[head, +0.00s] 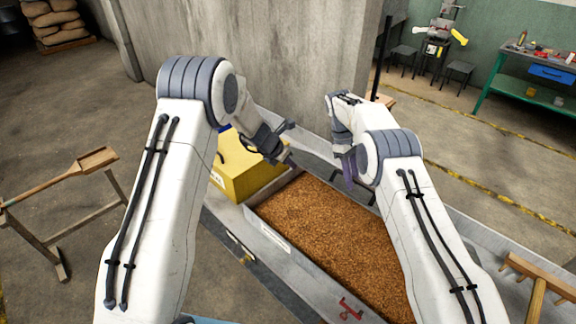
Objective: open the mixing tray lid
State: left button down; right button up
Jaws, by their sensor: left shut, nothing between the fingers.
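The mixing tray (279,236) is a long grey metal trough, and brown grain (330,225) fills the part that shows. No lid covers this grain; I cannot make out a separate lid. My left gripper (287,146) is above the tray's far end, beside the yellow box, shut and empty. My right gripper (362,190) is over the far right side of the grain, partly hidden by its own arm. I cannot tell whether its fingers are open. The tray's near right part is hidden behind my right arm.
A yellow box (238,172) stands at the tray's far left end. A red fitting (350,308) is at the near edge. A concrete wall (290,50) rises behind.

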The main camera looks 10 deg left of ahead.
jog(key=shift+o, duration=0.9)
jog(key=shift+s+f, duration=0.1)
jog(key=shift+f, duration=0.15)
jog(key=shift+a+r, duration=0.1)
jog(key=shift+r, duration=0.1)
